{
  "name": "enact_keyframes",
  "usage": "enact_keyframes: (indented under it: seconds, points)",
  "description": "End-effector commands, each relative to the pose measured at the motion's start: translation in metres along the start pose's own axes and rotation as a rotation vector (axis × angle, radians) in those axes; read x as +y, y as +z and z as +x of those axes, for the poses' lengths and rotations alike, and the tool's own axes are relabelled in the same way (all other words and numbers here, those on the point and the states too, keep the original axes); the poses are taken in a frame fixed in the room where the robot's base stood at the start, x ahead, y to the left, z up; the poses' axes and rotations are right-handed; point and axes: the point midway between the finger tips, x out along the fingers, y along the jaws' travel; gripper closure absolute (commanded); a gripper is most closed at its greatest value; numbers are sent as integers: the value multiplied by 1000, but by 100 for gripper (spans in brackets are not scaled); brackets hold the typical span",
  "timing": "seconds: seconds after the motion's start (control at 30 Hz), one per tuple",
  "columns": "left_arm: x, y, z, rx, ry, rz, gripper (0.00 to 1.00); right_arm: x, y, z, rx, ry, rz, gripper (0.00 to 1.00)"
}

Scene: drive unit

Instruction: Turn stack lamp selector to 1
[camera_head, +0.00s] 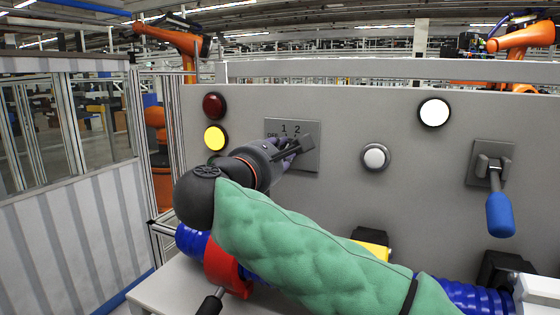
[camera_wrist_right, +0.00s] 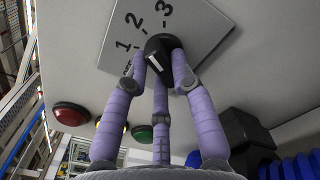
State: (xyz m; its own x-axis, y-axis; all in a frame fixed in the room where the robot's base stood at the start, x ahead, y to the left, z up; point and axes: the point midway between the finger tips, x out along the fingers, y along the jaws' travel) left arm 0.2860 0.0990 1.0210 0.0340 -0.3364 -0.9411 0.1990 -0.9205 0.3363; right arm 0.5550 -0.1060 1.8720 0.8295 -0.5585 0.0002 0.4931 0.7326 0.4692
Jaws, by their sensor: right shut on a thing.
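The selector plate (camera_head: 309,166) is a grey square on the upright panel, marked OFF, 1 and 2 in the head view; the wrist view also shows a 3 on the plate (camera_wrist_right: 195,37). The black selector knob (camera_wrist_right: 159,45) sits on it. My right gripper (camera_head: 288,149) reaches the plate from the lower left, its purple fingers (camera_wrist_right: 160,78) closed around the knob. Which mark the knob is set to I cannot tell. My left gripper is not in view.
A dark red lamp (camera_head: 214,106) and a bright yellow lamp (camera_head: 215,138) sit left of the plate. A green lamp (camera_wrist_right: 142,134) shows in the wrist view. To the right are a white button (camera_head: 375,157), a lit white lamp (camera_head: 434,112) and a blue-handled lever (camera_head: 499,214).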

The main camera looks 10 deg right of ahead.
Motion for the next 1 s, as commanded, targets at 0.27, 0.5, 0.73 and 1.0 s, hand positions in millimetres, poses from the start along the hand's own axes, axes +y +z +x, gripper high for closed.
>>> enact_keyframes:
  seconds: [0.27, 0.5, 0.73, 1.0]
  points:
    - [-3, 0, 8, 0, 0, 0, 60, -1, -2, 0, 0, -1, -262, 100]
    - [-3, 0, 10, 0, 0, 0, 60, -1, -2, 0, 0, 0, -483, 100]
    - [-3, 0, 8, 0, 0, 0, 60, -1, -2, 0, -1, -1, -658, 100]
    - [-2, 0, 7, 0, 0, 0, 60, -2, -2, 0, -1, -1, -787, 100]
